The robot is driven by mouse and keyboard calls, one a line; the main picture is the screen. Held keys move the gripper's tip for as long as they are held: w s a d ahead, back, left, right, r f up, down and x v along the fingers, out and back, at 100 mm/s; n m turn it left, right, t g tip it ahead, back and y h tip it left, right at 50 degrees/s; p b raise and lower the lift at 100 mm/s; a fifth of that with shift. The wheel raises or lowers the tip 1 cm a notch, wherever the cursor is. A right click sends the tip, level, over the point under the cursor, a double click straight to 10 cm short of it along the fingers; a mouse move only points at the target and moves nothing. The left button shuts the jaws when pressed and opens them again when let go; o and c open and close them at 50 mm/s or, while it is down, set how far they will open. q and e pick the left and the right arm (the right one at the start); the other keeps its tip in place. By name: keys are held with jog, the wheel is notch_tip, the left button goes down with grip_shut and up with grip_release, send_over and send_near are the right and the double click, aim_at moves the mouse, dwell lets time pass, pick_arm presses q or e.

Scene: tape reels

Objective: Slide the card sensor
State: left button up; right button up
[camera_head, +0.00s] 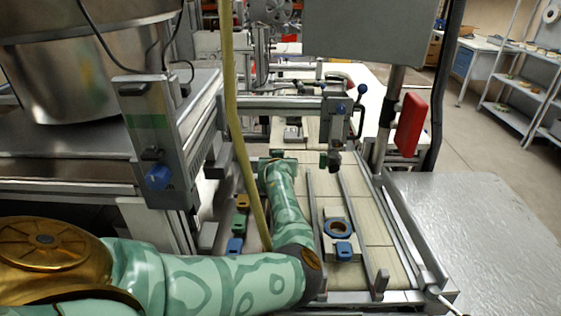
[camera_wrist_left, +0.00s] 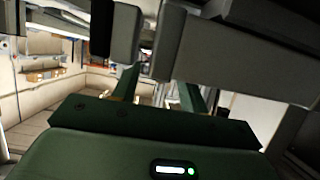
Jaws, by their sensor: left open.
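My left arm, patterned green, reaches over the conveyor, and its gripper (camera_head: 278,157) is near the crossbar, its fingers mostly hidden by the arm. In the left wrist view the gripper (camera_wrist_left: 158,84) is open, its two dark green fingers apart with no object clearly held between them. Dark grey blocks and a bar (camera_wrist_left: 235,65) hang close above and in front of the fingers; I cannot tell whether they touch. A grey bracket with blue knobs (camera_head: 338,110), possibly the card sensor, sits at the crossbar's right end, right of the gripper. My right gripper is not in view.
The crossbar (camera_head: 275,104) spans the pale conveyor bed (camera_head: 375,232) ahead of my arm. A yellow hose (camera_head: 232,110) hangs left of the gripper. A red box (camera_head: 409,125) is on a post at right. A bare metal table (camera_head: 480,230) lies further right.

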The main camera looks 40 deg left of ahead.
pick_arm(q)
jog(key=shift+w+a+f, duration=0.25)
jog(key=shift+w+f, duration=0.05)
jog(key=shift+w+a+r, duration=0.1)
jog(key=shift+w+a, duration=0.05)
jog(key=shift+r, duration=0.1)
grip_shut()
jog(key=shift+b+x, duration=0.8)
jog(key=shift+x, duration=0.3)
jog(key=shift+w+a+r, duration=0.15)
jog(key=shift+w+r, duration=0.05)
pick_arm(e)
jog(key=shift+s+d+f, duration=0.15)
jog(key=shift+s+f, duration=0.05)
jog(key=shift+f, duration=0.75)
pick_arm(q)
grip_release()
